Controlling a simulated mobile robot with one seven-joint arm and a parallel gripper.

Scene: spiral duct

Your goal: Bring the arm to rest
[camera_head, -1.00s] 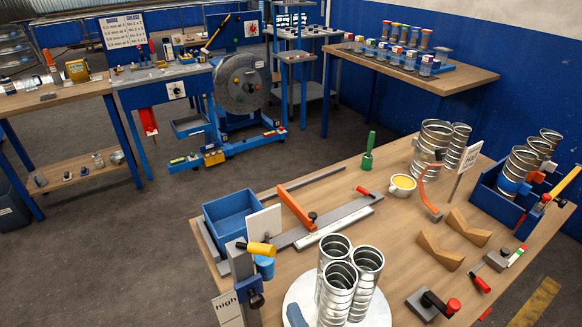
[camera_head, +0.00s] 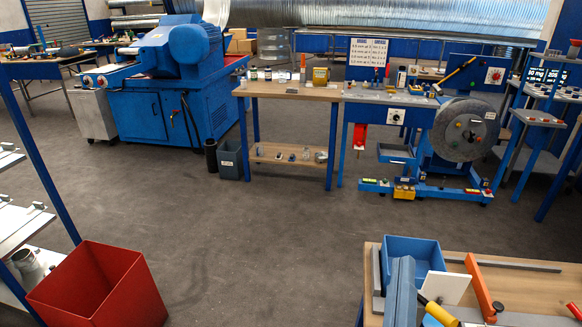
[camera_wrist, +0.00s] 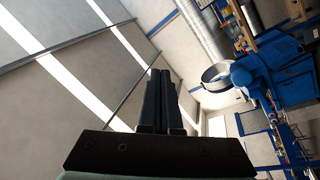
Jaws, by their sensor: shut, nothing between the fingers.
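My gripper (camera_wrist: 161,88) shows in the wrist view as two dark fingers side by side, shut with nothing between them. It points up toward the pale ceiling panels, with the workshop tilted on its side at the right. No object is near the fingertips. My gripper does not clearly show in the head view.
A wooden bench (camera_head: 540,287) with a blue bin (camera_head: 412,255) stands at the lower right. A red box (camera_head: 100,287) is at the lower left. A blue machine (camera_head: 170,95) and a wooden table (camera_head: 290,90) stand further back. The grey floor between is clear.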

